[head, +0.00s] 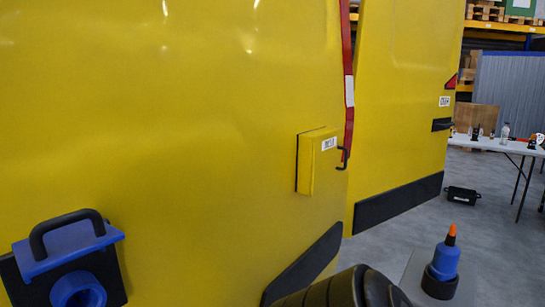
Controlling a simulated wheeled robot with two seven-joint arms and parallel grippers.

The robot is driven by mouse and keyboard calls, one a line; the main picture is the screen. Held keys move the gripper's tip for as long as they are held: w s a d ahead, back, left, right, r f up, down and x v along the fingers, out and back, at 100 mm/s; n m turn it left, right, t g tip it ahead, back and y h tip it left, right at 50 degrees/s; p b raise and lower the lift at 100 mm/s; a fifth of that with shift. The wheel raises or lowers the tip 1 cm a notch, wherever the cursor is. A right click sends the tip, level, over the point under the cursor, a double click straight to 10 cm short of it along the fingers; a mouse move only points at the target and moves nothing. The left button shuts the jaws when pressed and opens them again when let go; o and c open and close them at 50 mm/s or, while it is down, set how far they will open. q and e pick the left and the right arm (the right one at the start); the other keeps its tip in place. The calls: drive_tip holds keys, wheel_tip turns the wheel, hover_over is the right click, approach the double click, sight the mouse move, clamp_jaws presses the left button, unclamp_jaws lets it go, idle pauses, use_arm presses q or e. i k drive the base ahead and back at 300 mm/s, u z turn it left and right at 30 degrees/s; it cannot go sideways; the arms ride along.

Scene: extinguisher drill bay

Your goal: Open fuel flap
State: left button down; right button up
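A small yellow flap (318,162) with a white label sits on the side of a yellow vehicle (200,120). The label is too small to read. A thin dark handle (343,158) stands at its right edge, and a dark line runs along its left edge. I cannot tell whether it is shut or slightly ajar. At the lower left, a blue plate (65,248) with a black handle sits above a blue round port (78,290) on a black backing. Neither of my grippers shows in the head view.
A blue bottle with an orange tip (446,258) stands in a black holder on a grey stand at the lower right. A red strip (348,60) runs down the vehicle's edge.

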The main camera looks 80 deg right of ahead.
sight(327, 148)
drive_tip(key=k, duration=0.9)
drive_tip(key=z, duration=0.45)
